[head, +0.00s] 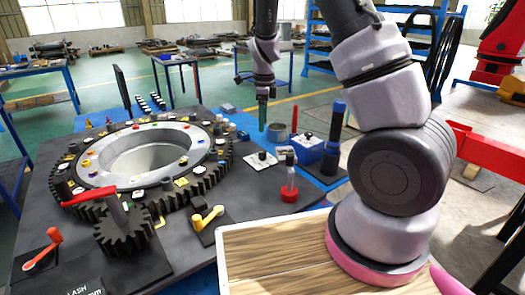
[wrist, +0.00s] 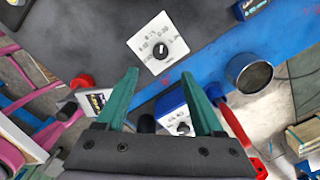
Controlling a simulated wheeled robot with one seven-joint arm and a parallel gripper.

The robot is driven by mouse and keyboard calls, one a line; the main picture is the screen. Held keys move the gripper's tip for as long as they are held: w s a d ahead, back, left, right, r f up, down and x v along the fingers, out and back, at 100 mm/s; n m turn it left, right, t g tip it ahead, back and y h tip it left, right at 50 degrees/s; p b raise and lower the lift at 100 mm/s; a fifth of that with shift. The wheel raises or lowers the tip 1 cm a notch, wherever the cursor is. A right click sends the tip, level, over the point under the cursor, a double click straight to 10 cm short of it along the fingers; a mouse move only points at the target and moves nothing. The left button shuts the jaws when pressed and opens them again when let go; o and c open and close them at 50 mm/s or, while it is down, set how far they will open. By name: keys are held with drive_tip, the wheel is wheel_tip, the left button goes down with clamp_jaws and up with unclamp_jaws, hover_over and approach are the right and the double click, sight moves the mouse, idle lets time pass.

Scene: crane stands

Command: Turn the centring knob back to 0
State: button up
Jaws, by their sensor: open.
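A square white dial plate (wrist: 143,50) with printed numbers and a small black knob (wrist: 160,51) at its middle lies flat on the dark bench top in the wrist view. The numbers are too small to read surely, and so is the knob's pointer. The plate also shows in the head view (head: 251,164). My gripper (wrist: 158,77) is open and empty, its two teal fingers spread apart. In the head view my gripper (head: 263,125) points down above the plate, clear of the knob.
A blue box with a white dial face (wrist: 178,122) stands beside the plate. A red-based post (head: 289,192), a dark blue cylinder (head: 331,160) and a metal cup (wrist: 249,73) are nearby. A large toothed ring (head: 205,185) fills the bench's left side.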

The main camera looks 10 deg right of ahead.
sight(262, 152)
wheel_tip(262, 152, down, 12)
drive_tip(key=shift+w+f, duration=0.1)
idle(0.5)
clamp_jaws()
